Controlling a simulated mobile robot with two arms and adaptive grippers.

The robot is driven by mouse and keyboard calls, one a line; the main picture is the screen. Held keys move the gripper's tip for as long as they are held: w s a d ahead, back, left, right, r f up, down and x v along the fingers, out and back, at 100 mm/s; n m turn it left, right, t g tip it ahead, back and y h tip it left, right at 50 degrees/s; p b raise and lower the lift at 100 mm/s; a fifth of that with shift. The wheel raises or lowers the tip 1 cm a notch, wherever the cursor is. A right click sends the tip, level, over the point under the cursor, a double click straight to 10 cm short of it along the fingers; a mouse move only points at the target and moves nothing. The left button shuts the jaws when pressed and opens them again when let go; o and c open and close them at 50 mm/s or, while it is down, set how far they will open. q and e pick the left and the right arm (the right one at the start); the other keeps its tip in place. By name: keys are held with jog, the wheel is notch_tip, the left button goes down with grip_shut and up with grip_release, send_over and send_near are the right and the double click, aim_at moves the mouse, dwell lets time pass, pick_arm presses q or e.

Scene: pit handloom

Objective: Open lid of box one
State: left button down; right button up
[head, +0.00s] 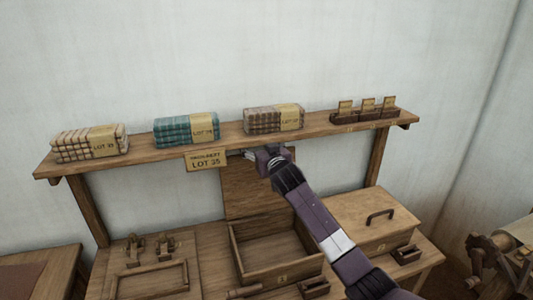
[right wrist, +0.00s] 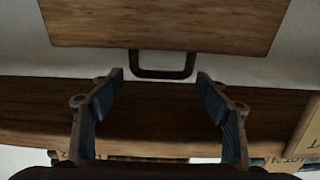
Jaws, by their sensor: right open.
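An open wooden box (head: 277,272) stands mid-bench; the number on its small front tag is too small to read surely. Its lid (head: 252,190) stands upright behind it, below the shelf. My right gripper (head: 266,153) is at the lid's top edge, partly hiding it. In the right wrist view the lid (right wrist: 165,25) fills the top, and its dark handle (right wrist: 162,68) sits between and just beyond my open fingertips (right wrist: 160,82), with gaps on both sides. My left gripper is not in view.
A second box (head: 362,228) with a shut, handled lid (head: 380,215) stands to the right. The shelf (head: 225,137) above carries cloth bundles (head: 186,129) and a hanging lot sign (head: 206,160), close to my gripper. A wooden frame (head: 150,282) lies at left.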

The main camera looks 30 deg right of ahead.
jog(key=v, duration=0.9)
jog(key=shift+s+r, duration=0.2)
jog(key=shift+r, duration=0.05)
